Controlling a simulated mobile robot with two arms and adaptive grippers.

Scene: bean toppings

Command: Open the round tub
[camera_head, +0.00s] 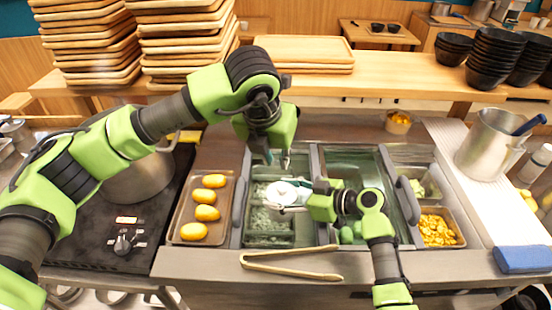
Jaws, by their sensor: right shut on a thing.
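The round tub (280,192) shows as a small white round shape with a raised middle, over the left sunken bin of the counter. My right gripper (288,206) comes in from the right and is shut on the round tub at its right side. The exact contact of its fingers is too small to make out. My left gripper (277,158) points down above and just behind the tub. Its two fingertips are apart with nothing between them, and they do not touch the tub.
A tray (179,218) with several yellow oval pieces lies left of the bin. Wooden tongs (292,266) lie along the counter front. A bin of orange pieces (438,229), a metal pitcher (488,146) and a blue cloth (522,259) are at the right. A pot (137,182) stands at the left.

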